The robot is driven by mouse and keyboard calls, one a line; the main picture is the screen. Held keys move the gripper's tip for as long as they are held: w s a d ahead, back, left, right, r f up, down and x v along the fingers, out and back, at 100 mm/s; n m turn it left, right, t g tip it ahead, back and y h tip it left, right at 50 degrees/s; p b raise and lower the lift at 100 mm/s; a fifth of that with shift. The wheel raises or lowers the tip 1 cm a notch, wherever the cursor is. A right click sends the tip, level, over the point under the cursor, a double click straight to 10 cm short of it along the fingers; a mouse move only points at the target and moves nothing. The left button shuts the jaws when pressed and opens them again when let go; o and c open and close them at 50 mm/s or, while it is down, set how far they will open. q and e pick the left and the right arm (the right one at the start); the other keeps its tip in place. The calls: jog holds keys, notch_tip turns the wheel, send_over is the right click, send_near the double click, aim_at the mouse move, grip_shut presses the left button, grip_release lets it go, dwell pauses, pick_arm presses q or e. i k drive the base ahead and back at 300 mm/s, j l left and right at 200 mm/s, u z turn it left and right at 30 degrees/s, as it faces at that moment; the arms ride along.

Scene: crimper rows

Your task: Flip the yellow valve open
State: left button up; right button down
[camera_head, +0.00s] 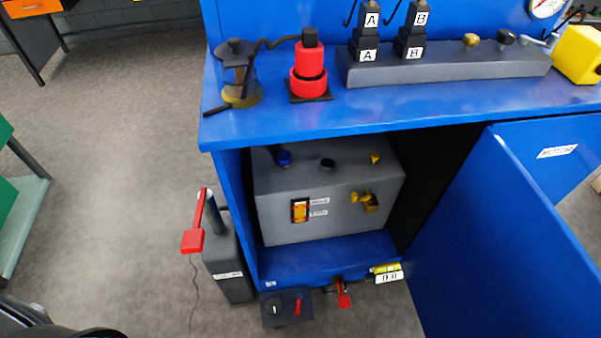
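A brass-yellow valve (370,201) with a small handle sits on the front face of a grey box (325,222) inside the open blue cabinet. A smaller yellow fitting (375,158) stands on top of the same box. I cannot tell from this view whether the valve is open or closed. Dark parts, probably of my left arm, show at the lower left corner, well away from the cabinet. No gripper fingers show there, and my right gripper is out of view.
The cabinet door (505,245) stands open on the right. A dark unit with a red-handled lever (193,240) stands left of the cabinet. A black panel with a red switch (287,307) and a 0.0 display (389,277) are at the cabinet's lower front edge.

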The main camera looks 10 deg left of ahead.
aim_at(371, 198)
jog(key=i+j, duration=0.1)
jog(key=j, duration=0.5)
jog(key=i+j, duration=0.1)
jog(key=j, duration=1.1)
jog(key=i, duration=0.05)
